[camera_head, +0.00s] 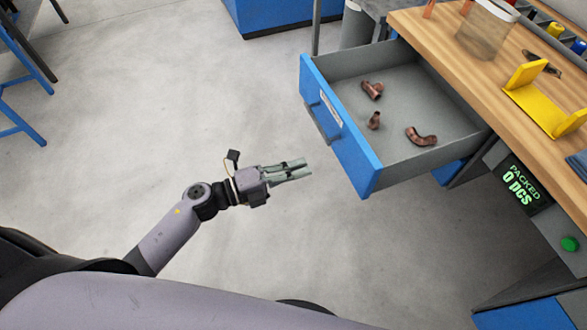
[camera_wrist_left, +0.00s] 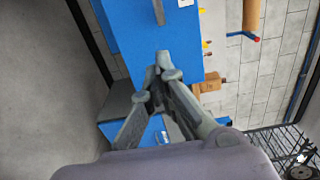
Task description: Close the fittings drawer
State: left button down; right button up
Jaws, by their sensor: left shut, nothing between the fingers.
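The fittings drawer (camera_head: 413,156) is pulled well out from under the workbench in the head view. It has a blue front (camera_head: 345,140) with a grey handle (camera_head: 324,124) and a white label. Several copper fittings, such as a curved elbow (camera_head: 421,137), lie inside on its grey floor. My left gripper (camera_head: 307,169) is shut and empty, a short way left of the drawer front and apart from it. In the left wrist view its fingertips (camera_wrist_left: 165,62) meet before a blue panel that looks like the drawer front (camera_wrist_left: 185,35). My right gripper is not in view.
The wooden workbench top (camera_head: 445,30) runs along the upper right, carrying a yellow stand (camera_head: 545,95) and a clear container (camera_head: 487,28). A dark "PACKED 0 PCS" display (camera_head: 521,188) hangs below it. The floor left of the drawer is clear.

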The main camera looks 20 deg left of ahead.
aim_at(348, 153)
pick_arm(q)
jog(key=x, duration=1)
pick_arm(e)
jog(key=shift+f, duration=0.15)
